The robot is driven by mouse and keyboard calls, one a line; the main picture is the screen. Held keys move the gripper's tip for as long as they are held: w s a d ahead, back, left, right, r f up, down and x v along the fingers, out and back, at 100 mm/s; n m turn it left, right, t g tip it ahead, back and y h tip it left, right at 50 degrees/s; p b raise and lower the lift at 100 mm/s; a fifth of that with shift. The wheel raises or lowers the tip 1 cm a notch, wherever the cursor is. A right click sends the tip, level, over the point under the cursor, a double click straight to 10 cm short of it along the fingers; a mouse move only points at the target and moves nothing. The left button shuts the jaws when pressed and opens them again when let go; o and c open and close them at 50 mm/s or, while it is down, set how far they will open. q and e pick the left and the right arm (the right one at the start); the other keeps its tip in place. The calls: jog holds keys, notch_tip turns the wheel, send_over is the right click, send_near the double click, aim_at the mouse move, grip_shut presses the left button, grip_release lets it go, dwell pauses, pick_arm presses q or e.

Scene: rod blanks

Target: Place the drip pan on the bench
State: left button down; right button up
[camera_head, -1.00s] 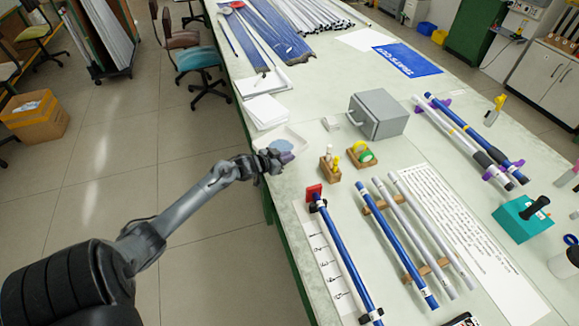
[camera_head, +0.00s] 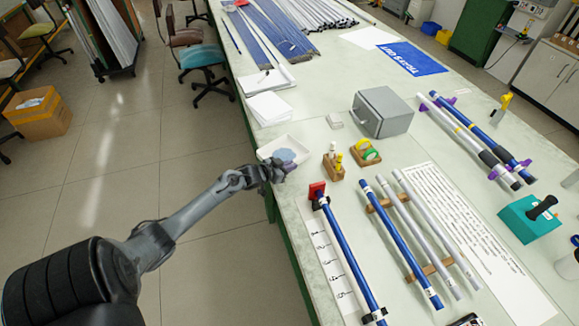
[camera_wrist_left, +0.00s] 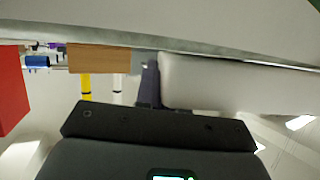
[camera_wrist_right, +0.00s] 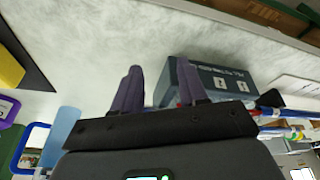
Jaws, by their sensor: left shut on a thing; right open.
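The drip pan (camera_head: 296,141) is a shallow white tray with a blue-grey patch inside, at the bench's left edge in the head view. My left gripper (camera_head: 287,167) is shut on its near side. In the left wrist view the pan's white wall (camera_wrist_left: 230,85) lies right of the dark finger (camera_wrist_left: 150,85). I cannot tell whether the pan touches the bench (camera_head: 340,85). My right gripper (camera_wrist_right: 160,85) is open and empty in the right wrist view, with a dark labelled box behind its fingers; it is outside the head view.
Right of the pan stand wooden holders (camera_head: 333,172) with small bottles and tape. A white paper stack (camera_head: 269,108) and a grey box (camera_head: 382,113) lie beyond. Bare bench shows between them.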

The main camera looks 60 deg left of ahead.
pick_arm(q)
jog(key=c, duration=1.7)
grip_release()
jog(key=shift+f, duration=0.15)
pick_arm(e)
jog(key=shift+f, duration=0.1)
pick_arm(q)
jog(key=o, duration=0.5)
jog(key=shift+c, duration=0.2)
pick_arm(e)
jog(key=shift+d, duration=0.15)
pick_arm(q)
jog(key=shift+r, duration=0.2)
jog(key=shift+s+d+r+p, duration=0.1)
jog(key=shift+s+r+p, duration=0.2)
jog(key=shift+s, duration=0.2)
pick_arm(e)
jog(key=shift+r, duration=0.35)
pick_arm(q)
jog(key=p+v, duration=0.2)
jog(key=v, duration=0.8)
jog(key=shift+s+p, duration=0.3)
jog(key=shift+s, duration=0.1)
pick_arm(e)
notch_tip(320, 180, up, 3)
jog(key=shift+f, duration=0.2)
pick_arm(q)
jog(key=shift+r, duration=0.15)
